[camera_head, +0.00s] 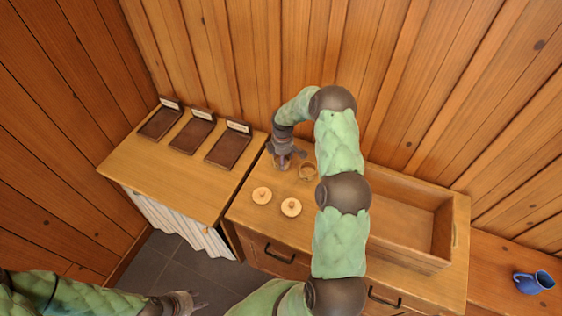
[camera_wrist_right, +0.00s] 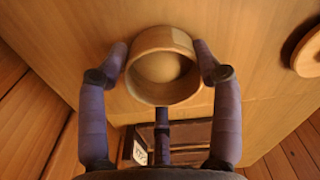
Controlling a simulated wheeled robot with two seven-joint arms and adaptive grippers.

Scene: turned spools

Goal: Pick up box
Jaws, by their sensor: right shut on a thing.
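My right gripper (camera_wrist_right: 163,62) is shut on the box from both sides; in the head view the gripper (camera_head: 295,163) is small. I cannot tell whether the box touches the counter. My left gripper (camera_head: 184,301) is low at the left, away from the counter; whether its fingers are open is unclear.
Two round wooden lids with knobs (camera_head: 262,196) (camera_head: 291,207) lie in front of the box. Three dark trays (camera_head: 228,150) with labels stand on the left counter. An open wooden crate (camera_head: 443,232) is on the right, partly behind my right arm. A blue jug (camera_head: 532,282) stands far right.

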